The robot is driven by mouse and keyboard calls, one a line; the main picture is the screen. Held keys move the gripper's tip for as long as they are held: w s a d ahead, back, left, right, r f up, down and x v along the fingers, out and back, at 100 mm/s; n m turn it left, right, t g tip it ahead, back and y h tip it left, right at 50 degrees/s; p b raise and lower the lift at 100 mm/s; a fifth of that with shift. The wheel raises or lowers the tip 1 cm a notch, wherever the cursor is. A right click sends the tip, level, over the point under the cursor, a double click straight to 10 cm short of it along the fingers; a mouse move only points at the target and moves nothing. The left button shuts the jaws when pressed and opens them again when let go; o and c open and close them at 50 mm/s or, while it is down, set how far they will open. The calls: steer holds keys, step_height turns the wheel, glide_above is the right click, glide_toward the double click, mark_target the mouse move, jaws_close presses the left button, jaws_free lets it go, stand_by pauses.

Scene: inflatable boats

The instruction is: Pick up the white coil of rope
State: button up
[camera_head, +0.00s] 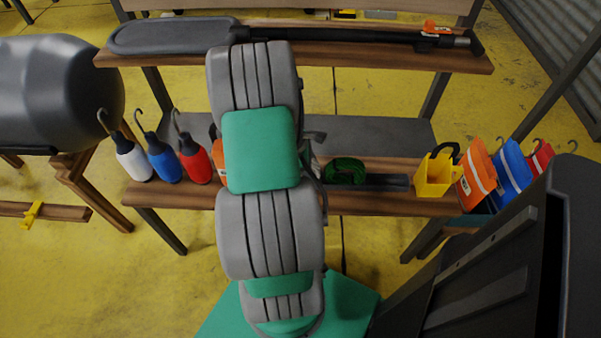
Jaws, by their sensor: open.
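I cannot make out a white coil of rope in the head view. A green coil (345,170) lies on the lower wooden shelf (370,203), just right of my arm. My grey and green arm reaches up the middle of the picture and covers the middle of this shelf. My gripper's fingers do not show; the arm hides that area. A small dark grey part sticks out right of the arm above the shelf, and I cannot tell what it is.
A paddle (175,37) lies along the upper shelf (410,58). White (133,160), blue (164,160) and red (195,162) bottle-shaped things stand left on the lower shelf. A yellow bailer (435,175) and orange (476,175), blue (513,172) and red bags are at the right.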

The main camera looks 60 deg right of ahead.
jaws_close()
stand_by(0.5)
